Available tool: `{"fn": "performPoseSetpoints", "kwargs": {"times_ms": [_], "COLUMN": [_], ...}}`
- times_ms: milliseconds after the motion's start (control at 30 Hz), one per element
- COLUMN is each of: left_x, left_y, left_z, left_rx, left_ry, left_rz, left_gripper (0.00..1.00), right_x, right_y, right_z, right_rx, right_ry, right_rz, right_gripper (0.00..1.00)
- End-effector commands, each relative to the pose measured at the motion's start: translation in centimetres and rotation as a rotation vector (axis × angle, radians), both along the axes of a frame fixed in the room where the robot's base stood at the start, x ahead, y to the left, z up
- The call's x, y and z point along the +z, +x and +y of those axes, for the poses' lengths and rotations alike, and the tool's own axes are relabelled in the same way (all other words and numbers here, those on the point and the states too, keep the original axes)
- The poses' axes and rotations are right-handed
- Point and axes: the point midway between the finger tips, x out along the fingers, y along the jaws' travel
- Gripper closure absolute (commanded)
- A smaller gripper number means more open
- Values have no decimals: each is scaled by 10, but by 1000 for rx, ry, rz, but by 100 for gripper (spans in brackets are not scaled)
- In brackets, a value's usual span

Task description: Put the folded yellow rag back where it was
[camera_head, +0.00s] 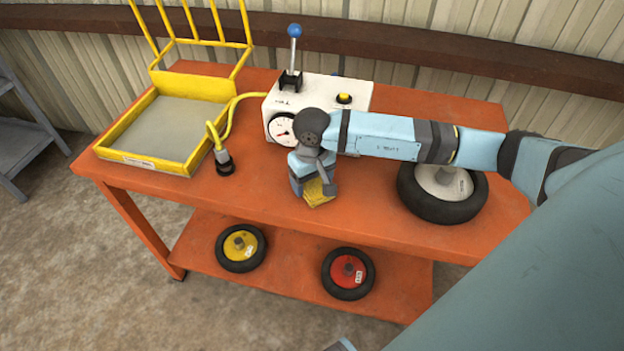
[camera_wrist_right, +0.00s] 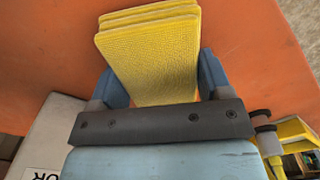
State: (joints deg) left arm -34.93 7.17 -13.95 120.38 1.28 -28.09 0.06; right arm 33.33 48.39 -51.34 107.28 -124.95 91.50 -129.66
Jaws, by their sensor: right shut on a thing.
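The folded yellow rag (camera_head: 317,193) shows below my right gripper (camera_head: 315,180) in the head view, over the orange table in front of the white box. In the right wrist view the rag (camera_wrist_right: 150,50) is a stack of folded layers between the two blue fingers of my right gripper (camera_wrist_right: 157,80). The gripper is shut on it. I cannot tell whether the rag's lower edge touches the table. My left gripper is not in view.
The orange table (camera_head: 270,205) carries a yellow-framed tray (camera_head: 125,160), a white box (camera_head: 355,92) with a gauge and blue-knobbed lever, and a white-hubbed wheel (camera_head: 440,210). A yellow wheel (camera_head: 240,247) and red wheel (camera_head: 348,273) lie on the lower shelf. The table's front middle is clear.

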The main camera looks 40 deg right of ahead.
Motion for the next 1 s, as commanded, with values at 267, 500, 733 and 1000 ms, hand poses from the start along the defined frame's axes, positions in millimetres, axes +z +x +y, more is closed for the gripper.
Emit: {"fn": "performPoseSetpoints", "kwargs": {"times_ms": [267, 500, 733, 1000], "left_x": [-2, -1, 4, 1], "left_y": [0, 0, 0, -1], "left_z": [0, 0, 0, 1], "left_rx": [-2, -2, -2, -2], "left_ry": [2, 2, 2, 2], "left_rz": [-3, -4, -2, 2], "left_gripper": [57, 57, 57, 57], "right_x": [-3, -3, 5, 57], "right_y": [0, 0, 0, 1], "right_z": [0, 0, 0, -1], "right_rx": [0, 0, 0, 1], "right_ry": [-1, -1, 0, -1], "right_rz": [0, 0, -1, -6], "right_gripper": [21, 3, 3, 3]}}
